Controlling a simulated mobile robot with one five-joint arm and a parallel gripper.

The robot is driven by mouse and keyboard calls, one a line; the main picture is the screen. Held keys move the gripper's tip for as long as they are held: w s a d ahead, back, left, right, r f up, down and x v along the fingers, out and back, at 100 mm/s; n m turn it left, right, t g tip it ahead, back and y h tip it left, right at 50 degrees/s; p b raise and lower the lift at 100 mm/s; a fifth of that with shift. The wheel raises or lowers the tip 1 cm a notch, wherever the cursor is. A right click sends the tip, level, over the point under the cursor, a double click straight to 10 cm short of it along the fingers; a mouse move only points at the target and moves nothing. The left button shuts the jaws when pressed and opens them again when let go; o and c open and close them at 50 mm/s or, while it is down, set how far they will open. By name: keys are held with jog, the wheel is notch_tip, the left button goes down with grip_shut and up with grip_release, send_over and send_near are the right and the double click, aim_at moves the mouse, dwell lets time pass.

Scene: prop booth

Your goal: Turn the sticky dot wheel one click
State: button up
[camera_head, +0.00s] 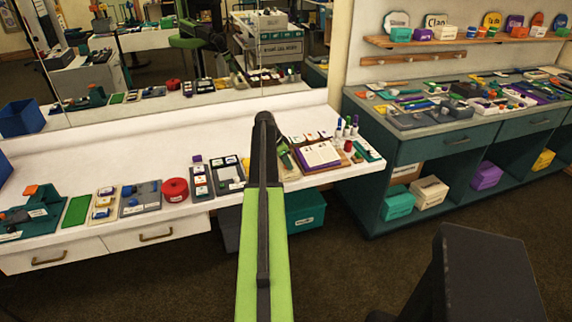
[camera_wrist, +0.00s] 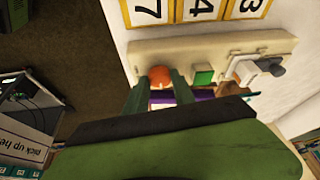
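I cannot tell for certain which thing is the sticky dot wheel. In the wrist view a round orange piece (camera_wrist: 160,76) sits on a cream panel (camera_wrist: 215,51), beside a green square (camera_wrist: 203,75) and a grey and white lever-like part (camera_wrist: 262,69). My gripper (camera_wrist: 157,85) has two dark green fingers that stand apart, with the orange piece showing at their tips. I cannot tell whether they touch it. In the head view a round red item (camera_head: 175,189) lies on the white counter (camera_head: 120,165), left of my arm. My gripper's fingers are not clear there.
Several trays and small boards line the counter. A mirror (camera_head: 150,60) stands behind it and repeats them. Number cards (camera_wrist: 200,9) are above the cream panel. A teal bench (camera_head: 470,145) crowded with items stands right. A dark chair-like shape (camera_head: 475,275) is at lower right.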

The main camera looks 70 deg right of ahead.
grip_shut()
jog(key=shift+a, duration=0.2)
jog(key=shift+s, duration=0.1)
jog(key=shift+s+n+t, duration=0.15)
jog(key=shift+n+t, duration=0.25)
jog(key=shift+n, duration=0.7)
jog(key=n+t, duration=0.1)
jog(key=n, duration=0.1)
jog(key=n+t, duration=0.1)
jog(key=n, duration=0.2)
jog(key=shift+s+h, duration=0.2)
jog(key=shift+h, duration=0.2)
jog(key=n+t, duration=0.1)
jog(key=n, duration=0.2)
jog(key=n+t, duration=0.1)
jog(key=n, duration=0.1)
jog(key=shift+s+d+n, duration=0.15)
jog(key=shift+s+n, duration=0.05)
jog(key=shift+n, duration=0.2)
jog(key=n, duration=0.2)
jog(key=n+t+y, duration=0.1)
jog(key=n, duration=0.1)
jog(key=shift+s+d+n+y, duration=0.15)
jog(key=shift+n+y, duration=0.15)
